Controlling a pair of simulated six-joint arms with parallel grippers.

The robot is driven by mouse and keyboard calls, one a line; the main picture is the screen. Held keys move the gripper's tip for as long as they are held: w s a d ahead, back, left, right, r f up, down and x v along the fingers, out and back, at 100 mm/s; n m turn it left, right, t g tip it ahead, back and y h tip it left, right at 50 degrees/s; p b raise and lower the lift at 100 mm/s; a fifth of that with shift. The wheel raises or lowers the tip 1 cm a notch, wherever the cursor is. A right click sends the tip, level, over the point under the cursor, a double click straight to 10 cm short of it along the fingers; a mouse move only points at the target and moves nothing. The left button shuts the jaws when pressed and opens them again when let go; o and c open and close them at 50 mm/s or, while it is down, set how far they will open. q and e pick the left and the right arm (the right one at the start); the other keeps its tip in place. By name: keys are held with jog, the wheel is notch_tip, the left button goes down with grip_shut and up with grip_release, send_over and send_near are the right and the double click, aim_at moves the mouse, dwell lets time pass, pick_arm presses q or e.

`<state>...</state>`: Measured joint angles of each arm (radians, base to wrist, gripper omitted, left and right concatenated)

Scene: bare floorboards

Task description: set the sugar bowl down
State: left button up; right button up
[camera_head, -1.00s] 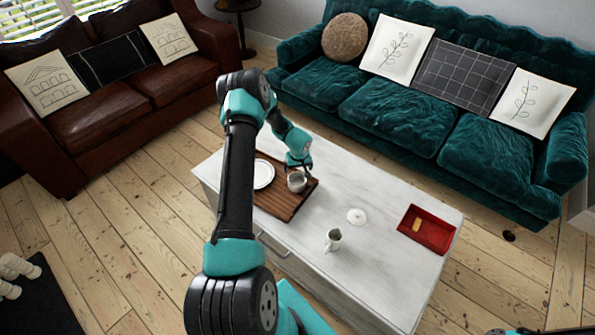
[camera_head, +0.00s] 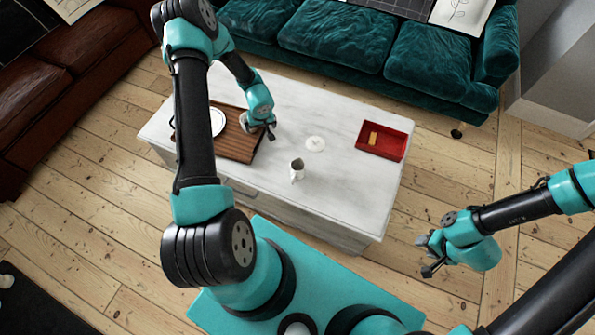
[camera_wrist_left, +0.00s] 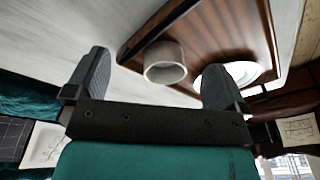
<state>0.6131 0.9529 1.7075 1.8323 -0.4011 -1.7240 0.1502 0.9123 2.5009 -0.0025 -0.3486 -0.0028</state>
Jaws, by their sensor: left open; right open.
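The sugar bowl, a plain grey-white round cup (camera_wrist_left: 164,65), stands upright on the brown wooden tray (camera_wrist_left: 205,30) near its edge in the left wrist view. In the head view it is mostly hidden by my left gripper (camera_head: 266,131), which is at the right edge of the wooden tray (camera_head: 238,150). My left gripper is open, and its fingers (camera_wrist_left: 156,75) show on either side of the bowl in the wrist view, apart from it. My right gripper (camera_head: 428,256) is open and empty, beyond the right side of the white table (camera_head: 330,195).
A white plate (camera_head: 217,122) lies on the wooden tray. A small white disc (camera_head: 315,144), a small pitcher (camera_head: 297,170) and a red tray (camera_head: 366,150) holding a yellowish block (camera_head: 373,138) are on the table. The table's front right is clear. A teal sofa (camera_head: 340,40) stands behind.

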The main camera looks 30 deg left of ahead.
pick_arm(q)
jog(key=s+d+r+m+h, duration=0.2)
jog(key=s+d, duration=0.2)
jog(key=d, duration=0.5)
jog(key=s+d+r+m+h, duration=0.2)
jog(key=s+d, duration=0.3)
jog(key=d, duration=0.3)
jog(key=s+d+r+m+h, duration=0.1)
jog(key=s+d+r+m, duration=0.1)
jog(key=d, duration=0.7)
jog(key=s+m, duration=0.1)
jog(key=s, duration=0.1)
jog(key=shift+s+d+m+h, duration=0.3)
jog(key=shift+s+h, duration=0.1)
